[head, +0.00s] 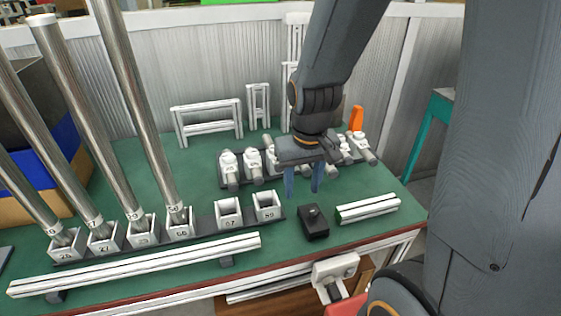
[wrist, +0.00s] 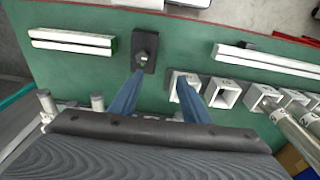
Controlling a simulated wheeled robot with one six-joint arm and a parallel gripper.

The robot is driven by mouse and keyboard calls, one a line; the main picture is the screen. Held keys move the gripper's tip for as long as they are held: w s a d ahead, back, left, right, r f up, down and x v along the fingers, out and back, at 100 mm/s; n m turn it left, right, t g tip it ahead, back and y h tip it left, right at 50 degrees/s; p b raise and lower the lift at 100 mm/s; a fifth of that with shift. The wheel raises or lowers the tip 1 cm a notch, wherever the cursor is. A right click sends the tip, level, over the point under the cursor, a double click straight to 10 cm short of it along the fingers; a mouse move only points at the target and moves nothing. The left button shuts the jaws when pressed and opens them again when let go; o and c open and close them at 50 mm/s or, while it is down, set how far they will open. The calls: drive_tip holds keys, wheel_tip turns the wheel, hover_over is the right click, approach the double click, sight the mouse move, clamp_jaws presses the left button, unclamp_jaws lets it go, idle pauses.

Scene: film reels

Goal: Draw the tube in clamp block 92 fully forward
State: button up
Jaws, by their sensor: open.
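A row of white clamp blocks (head: 229,163) with short grey tubes (head: 232,182) stands on a dark strip toward the back of the green table. No number on these clamp blocks is legible, so I cannot tell which is 92. My gripper (head: 303,186) is open and empty, with its two blue fingers pointing down in front of that row. My arm and gripper hide the row's middle. In the wrist view my fingers (wrist: 160,80) are apart with nothing between them, and a few clamp parts (wrist: 46,101) show at the lower left, partly hidden by my gripper.
White numbered sockets (head: 229,213) stand in front, several holding tall leaning steel tubes (head: 144,105); the two rightmost are empty. A black block (head: 314,224) and a short white rail (head: 368,207) lie right of them. A long white rail (head: 135,264) runs along the front. White frames (head: 209,118) stand behind.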

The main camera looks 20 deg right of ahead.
drive_tip(key=w+f+t+p, duration=0.1)
drive_tip(key=w+t+p, duration=0.2)
drive_tip(key=w+p, duration=0.85)
drive_tip(key=w+f+b, duration=0.7)
drive_tip(key=w+b, duration=0.1)
drive_tip(key=b, duration=0.1)
drive_tip(key=shift+w+f+b, duration=0.15)
drive_tip(key=shift+f+b, duration=0.15)
drive_tip(key=shift+f, duration=0.1)
drive_tip(key=shift+c, duration=0.5)
clamp_jaws()
